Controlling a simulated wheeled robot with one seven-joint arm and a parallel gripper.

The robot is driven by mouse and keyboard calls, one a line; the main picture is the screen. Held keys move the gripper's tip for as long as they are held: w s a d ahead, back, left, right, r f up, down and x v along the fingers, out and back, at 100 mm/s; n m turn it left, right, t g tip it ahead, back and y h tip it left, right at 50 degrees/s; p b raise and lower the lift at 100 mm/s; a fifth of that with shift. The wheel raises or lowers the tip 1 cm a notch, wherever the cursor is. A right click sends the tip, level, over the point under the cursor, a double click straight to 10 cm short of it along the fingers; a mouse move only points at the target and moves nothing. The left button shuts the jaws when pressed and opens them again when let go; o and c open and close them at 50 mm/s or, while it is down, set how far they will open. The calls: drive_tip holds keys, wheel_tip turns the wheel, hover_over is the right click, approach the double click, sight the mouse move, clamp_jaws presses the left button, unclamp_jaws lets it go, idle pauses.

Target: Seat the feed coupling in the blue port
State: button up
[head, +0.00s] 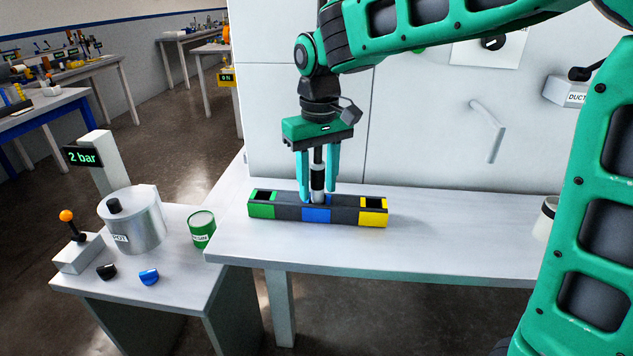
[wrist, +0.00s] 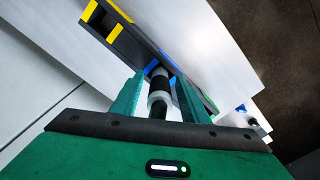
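The feed coupling (head: 317,178), a dark cylinder with pale bands, stands upright between the teal fingers of my gripper (head: 317,190). The fingers are close against both its sides and appear shut on it. In the wrist view, the coupling (wrist: 159,92) lies between the fingertips (wrist: 160,76). Its lower end is at the blue port (head: 316,214), the middle section of a dark block with green, blue and yellow sections. Whether it is fully seated cannot be told, as the fingers and the coupling hide the opening.
The block's green port (head: 262,210) and yellow port (head: 374,219) show open tops. A pot (head: 133,222), a green can (head: 202,228) and an orange-knobbed lever box (head: 77,253) stand on the left bench. A display (head: 82,156) reads 2 bar.

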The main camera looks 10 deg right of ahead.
drive_tip(key=shift+r, duration=0.1)
wheel_tip(320, 180, up, 12)
drive_tip(key=shift+r, duration=0.1)
idle(0.4)
drive_tip(key=shift+s, duration=0.1)
